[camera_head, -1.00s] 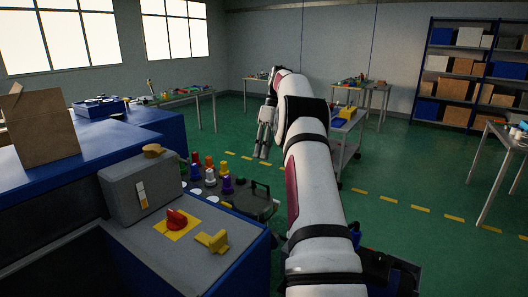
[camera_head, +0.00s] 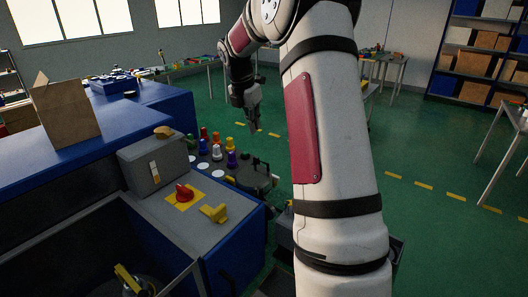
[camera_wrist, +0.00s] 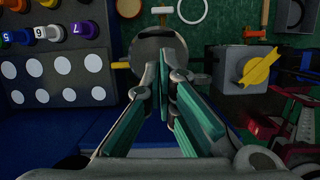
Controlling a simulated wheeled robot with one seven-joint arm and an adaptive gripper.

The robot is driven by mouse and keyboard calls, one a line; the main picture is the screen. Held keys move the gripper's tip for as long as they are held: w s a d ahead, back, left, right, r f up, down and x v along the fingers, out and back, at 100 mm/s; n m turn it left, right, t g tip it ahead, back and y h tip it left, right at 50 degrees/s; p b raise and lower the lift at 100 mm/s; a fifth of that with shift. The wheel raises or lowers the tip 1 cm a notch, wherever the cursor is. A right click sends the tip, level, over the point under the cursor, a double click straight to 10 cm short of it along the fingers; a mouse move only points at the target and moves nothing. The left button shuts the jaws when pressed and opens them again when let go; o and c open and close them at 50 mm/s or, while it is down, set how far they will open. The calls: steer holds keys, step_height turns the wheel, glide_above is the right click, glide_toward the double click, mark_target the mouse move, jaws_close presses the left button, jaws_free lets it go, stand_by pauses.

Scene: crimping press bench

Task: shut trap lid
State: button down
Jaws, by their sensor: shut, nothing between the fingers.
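My gripper (camera_head: 254,130) hangs beyond the coloured knobs in the head view, its fingers pointing down. In the wrist view its two green-padded fingers (camera_wrist: 164,60) are together with nothing between them. A round grey part (camera_wrist: 148,42) lies just past the fingertips there, partly hidden by them, with small yellow pieces at its edge. I cannot tell for sure whether it is the trap lid, nor how far open it stands. A dark unit with a handle (camera_head: 250,176) sits beside the knobs in the head view. No contact with the fingers can be made out.
Coloured knobs (camera_head: 216,152) and a panel with white discs (camera_wrist: 40,82) lie beside the gripper. A grey box with a yellow handle (camera_wrist: 258,66) stands to the right in the wrist view. A red knob (camera_head: 184,192) and a yellow lever (camera_head: 214,212) stick up from the bench.

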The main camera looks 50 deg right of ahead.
steer(key=p, duration=0.2)
glide_toward(261, 161)
steer(key=shift+n, duration=0.3)
steer(key=x, duration=0.6)
steer(key=shift+d+f, duration=0.15)
steer(key=shift+f, duration=0.35)
steer(key=shift+w+d+f+b, duration=0.1)
steer(key=shift+d+f+b, duration=0.25)
steer(key=shift+d+f, duration=0.3)
steer(key=shift+r, duration=0.1)
steer(key=shift+a+r, duration=0.1)
steer(key=v, duration=1.1)
steer(key=shift+a+r, duration=0.25)
steer(key=shift+r, duration=0.1)
